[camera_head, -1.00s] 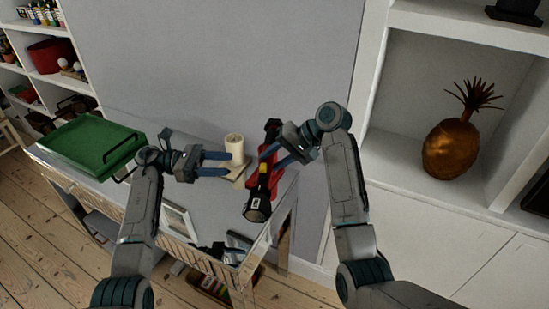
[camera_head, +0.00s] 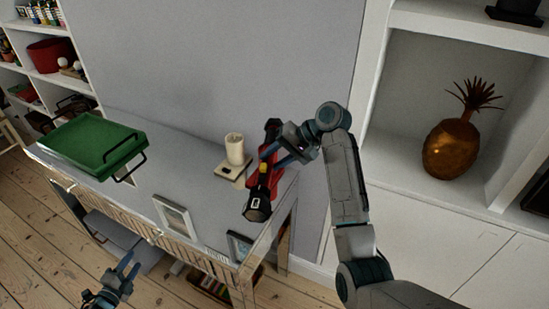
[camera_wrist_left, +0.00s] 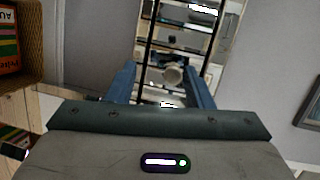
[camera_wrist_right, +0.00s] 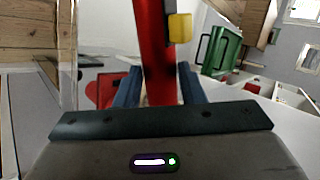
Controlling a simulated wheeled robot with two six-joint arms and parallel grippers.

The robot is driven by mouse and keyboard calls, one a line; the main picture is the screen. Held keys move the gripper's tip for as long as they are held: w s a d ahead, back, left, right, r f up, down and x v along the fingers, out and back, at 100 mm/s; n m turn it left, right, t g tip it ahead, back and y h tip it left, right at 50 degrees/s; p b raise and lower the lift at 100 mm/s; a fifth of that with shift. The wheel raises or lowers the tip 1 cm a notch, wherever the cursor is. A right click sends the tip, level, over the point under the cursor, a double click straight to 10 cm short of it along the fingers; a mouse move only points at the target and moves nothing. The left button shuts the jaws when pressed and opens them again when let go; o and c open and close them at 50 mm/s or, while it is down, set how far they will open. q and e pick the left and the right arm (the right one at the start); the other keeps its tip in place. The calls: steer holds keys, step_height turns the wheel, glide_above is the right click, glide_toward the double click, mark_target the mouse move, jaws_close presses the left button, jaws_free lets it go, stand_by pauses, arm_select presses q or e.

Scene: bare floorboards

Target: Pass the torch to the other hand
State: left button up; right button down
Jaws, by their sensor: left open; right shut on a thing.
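The torch (camera_head: 262,185) is red with a black head and a yellow switch. It is held above the right end of the grey cabinet top, its black head toward the camera. My right gripper (camera_head: 272,158) is shut around its red body. In the right wrist view the red torch body (camera_wrist_right: 158,50) with its yellow switch (camera_wrist_right: 180,27) stands between the fingers. My left gripper (camera_head: 128,272) is open and empty, low at the lower left in front of the cabinet, apart from the torch. In the left wrist view its fingers (camera_wrist_left: 163,88) are spread with nothing between them.
On the cabinet top (camera_head: 185,150) are a green tray (camera_head: 88,143), a cream candle (camera_head: 235,149) on a small base, and picture frames (camera_head: 172,214). A white shelf with a golden pineapple (camera_head: 450,148) stands right. Floorboards are clear at lower left.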

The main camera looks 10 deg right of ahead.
arm_select(q)
steer(key=s+d+f+n+g+y, duration=0.2)
steer(key=s+f+n+g+y, duration=0.45)
steer(key=s+f+n, duration=1.2)
steer(key=s+d+f+g, duration=0.2)
steer(key=s+f, duration=0.3)
steer(key=s, duration=0.6)
steer(key=s+d+f+n+g, duration=0.1)
steer(key=s+d+f+g, duration=0.2)
steer(key=s, duration=0.8)
steer(key=s+d+f+g, duration=0.3)
steer(key=s+f, duration=0.4)
steer(key=s, duration=0.4)
steer(key=shift+n+h, duration=0.35)
steer(key=shift+h, duration=0.1)
